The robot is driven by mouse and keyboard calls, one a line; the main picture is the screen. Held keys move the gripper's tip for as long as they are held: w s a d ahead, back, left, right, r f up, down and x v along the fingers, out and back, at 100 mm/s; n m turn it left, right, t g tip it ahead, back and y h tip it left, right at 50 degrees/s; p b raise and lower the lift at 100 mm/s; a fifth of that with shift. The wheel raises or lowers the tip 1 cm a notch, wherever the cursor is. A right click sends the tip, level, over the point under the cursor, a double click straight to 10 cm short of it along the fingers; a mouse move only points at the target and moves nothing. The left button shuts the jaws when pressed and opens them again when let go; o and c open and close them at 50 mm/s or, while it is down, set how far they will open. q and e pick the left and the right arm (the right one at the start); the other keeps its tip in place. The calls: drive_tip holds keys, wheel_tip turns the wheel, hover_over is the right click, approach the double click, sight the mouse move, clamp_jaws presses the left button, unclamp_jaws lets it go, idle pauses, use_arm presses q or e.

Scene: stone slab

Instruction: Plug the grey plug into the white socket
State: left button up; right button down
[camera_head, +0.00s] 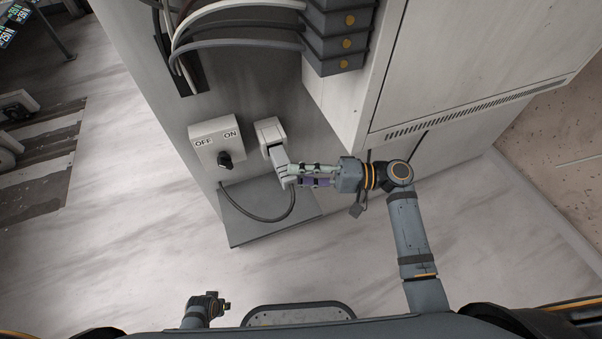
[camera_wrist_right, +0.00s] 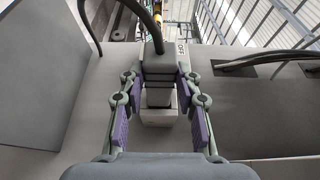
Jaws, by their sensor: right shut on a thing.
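The white socket (camera_head: 269,131) is mounted on the grey cabinet panel, right of the switch box. The grey plug (camera_head: 278,156) is at its lower front, in line with it; I cannot tell how deep it sits. My right gripper (camera_head: 288,175) is shut on the plug, its fingers partly hiding it. In the right wrist view the plug (camera_wrist_right: 159,65) is between the two purple-padded fingers (camera_wrist_right: 160,80), with the socket (camera_wrist_right: 158,116) right beyond it. My left gripper (camera_head: 221,304) is low in the head view, away from the socket; its jaws are too small to read.
A white switch box (camera_head: 213,142) marked OFF and ON with a black knob stands close left of the socket. A dark cable (camera_head: 262,219) loops below over a grey ledge (camera_head: 270,229). Thick cables and dark connector blocks (camera_head: 340,35) are above. The floor at left is open.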

drive_tip(key=shift+w+a+b, duration=0.2)
drive_tip(key=shift+w+a, duration=0.05)
drive_tip(key=shift+w, duration=0.5)
drive_tip(key=shift+w+a+b, duration=0.15)
drive_tip(key=shift+w+a, duration=0.05)
drive_tip(key=shift+w, duration=0.5)
idle(2.4)
drive_tip(key=shift+w+a+b, duration=0.2)
drive_tip(key=shift+w, duration=0.35)
drive_tip(key=shift+w+a+b, duration=0.15)
drive_tip(key=shift+w+b, duration=0.05)
drive_tip(key=shift+w, duration=0.35)
idle(1.0)
drive_tip(key=c, duration=0.8)
unclamp_jaws()
drive_tip(key=shift+c, duration=0.2)
drive_tip(key=s+d+p, duration=0.3)
drive_tip(key=s+p, duration=0.2)
drive_tip(key=s, duration=0.4)
drive_tip(key=shift+s, duration=0.35)
